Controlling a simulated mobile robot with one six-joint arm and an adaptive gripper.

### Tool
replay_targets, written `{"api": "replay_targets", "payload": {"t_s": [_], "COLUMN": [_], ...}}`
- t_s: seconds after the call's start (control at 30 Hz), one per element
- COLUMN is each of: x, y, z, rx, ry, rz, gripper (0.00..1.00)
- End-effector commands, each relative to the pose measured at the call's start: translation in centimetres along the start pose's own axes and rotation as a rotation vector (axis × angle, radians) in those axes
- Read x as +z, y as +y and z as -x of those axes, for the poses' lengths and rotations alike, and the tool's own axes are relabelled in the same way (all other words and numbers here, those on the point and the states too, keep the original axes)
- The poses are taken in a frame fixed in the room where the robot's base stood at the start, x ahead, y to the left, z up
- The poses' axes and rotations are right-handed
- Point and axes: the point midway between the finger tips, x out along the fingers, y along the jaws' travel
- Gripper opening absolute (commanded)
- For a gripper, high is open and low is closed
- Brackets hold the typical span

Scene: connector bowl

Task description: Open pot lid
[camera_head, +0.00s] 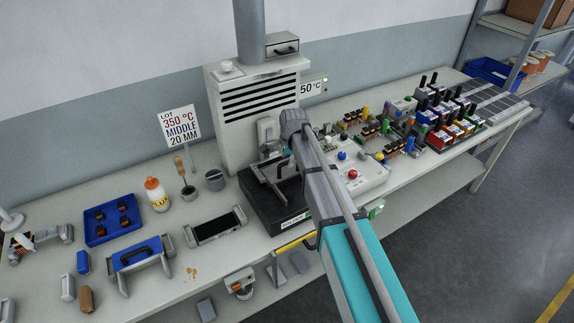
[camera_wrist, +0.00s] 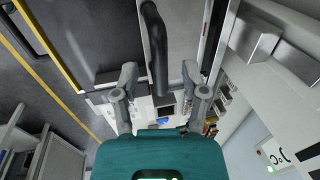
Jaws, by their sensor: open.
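A black box-shaped unit (camera_head: 262,208) with a white label stands on the bench before the cream cabinet; I take it for the pot. Its top and lid are largely hidden by my arm and gripper. My gripper (camera_head: 268,172) is low over this unit, its fingers partly hidden. In the wrist view my gripper (camera_wrist: 158,74) is open, one finger on each side of a curved black bar handle (camera_wrist: 154,35). The handle lies between the fingers in the picture, with gaps on both sides. I cannot tell how deep it sits between them. The lid appears shut, though this is unclear.
The cream slotted cabinet (camera_head: 255,105) stands close behind. A white control box (camera_head: 362,178) is to the right. Connectors crowd the bench's right side.

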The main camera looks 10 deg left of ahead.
Motion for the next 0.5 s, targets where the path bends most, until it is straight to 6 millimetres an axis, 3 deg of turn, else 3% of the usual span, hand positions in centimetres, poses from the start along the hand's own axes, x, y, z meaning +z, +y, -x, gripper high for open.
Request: {"api": "replay_targets", "payload": {"t_s": [0.13, 0.5], "x": [0.0, 0.0], "y": [0.01, -0.01], "z": [-0.97, -1.22], "rx": [0.0, 0.0], "ry": [0.0, 0.0], "rz": [0.0, 0.0], "gripper": [0.57, 0.57]}}
